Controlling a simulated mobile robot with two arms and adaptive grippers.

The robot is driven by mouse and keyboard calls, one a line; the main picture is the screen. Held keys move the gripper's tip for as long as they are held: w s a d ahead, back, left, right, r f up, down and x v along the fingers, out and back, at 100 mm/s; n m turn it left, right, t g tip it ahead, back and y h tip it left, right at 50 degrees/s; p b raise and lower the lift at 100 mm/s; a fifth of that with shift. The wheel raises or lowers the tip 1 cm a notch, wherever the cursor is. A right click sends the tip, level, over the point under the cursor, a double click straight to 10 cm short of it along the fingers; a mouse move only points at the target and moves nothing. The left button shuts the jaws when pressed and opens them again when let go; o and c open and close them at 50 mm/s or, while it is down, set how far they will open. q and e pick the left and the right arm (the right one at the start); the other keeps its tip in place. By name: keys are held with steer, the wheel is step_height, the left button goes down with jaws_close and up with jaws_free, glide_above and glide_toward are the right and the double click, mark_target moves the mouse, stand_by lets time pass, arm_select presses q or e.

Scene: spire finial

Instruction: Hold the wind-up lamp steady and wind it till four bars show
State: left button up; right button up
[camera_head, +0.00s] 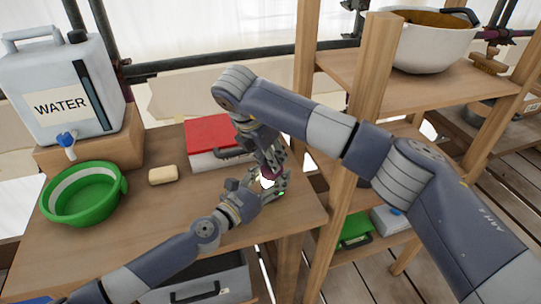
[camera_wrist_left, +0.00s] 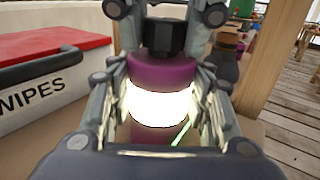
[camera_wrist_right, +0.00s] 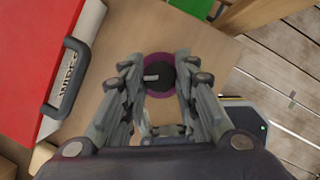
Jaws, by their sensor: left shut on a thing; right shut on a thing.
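The wind-up lamp (camera_head: 267,182) stands near the table's right end, mostly hidden by both grippers. In the left wrist view it is an upright purple lamp (camera_wrist_left: 160,72) with a bright glowing white band and a black knob (camera_wrist_left: 165,36) on top. My left gripper (camera_wrist_left: 160,100) is shut on the lamp's body, one finger on each side of the glowing band. My right gripper (camera_wrist_right: 160,75) comes from above, shut on the knob (camera_wrist_right: 163,70), which bears a pale mark. A thin green line (camera_wrist_left: 182,132) shows low in front of the lamp; I cannot read any bars.
A red-lidded wipes box (camera_head: 210,140) stands just behind-left of the lamp. A wooden shelf post (camera_head: 372,80) rises close on the right. The table front is clear.

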steer(key=o, duration=1.1)
steer(key=shift+c, duration=0.2)
steer(key=v, duration=1.2)
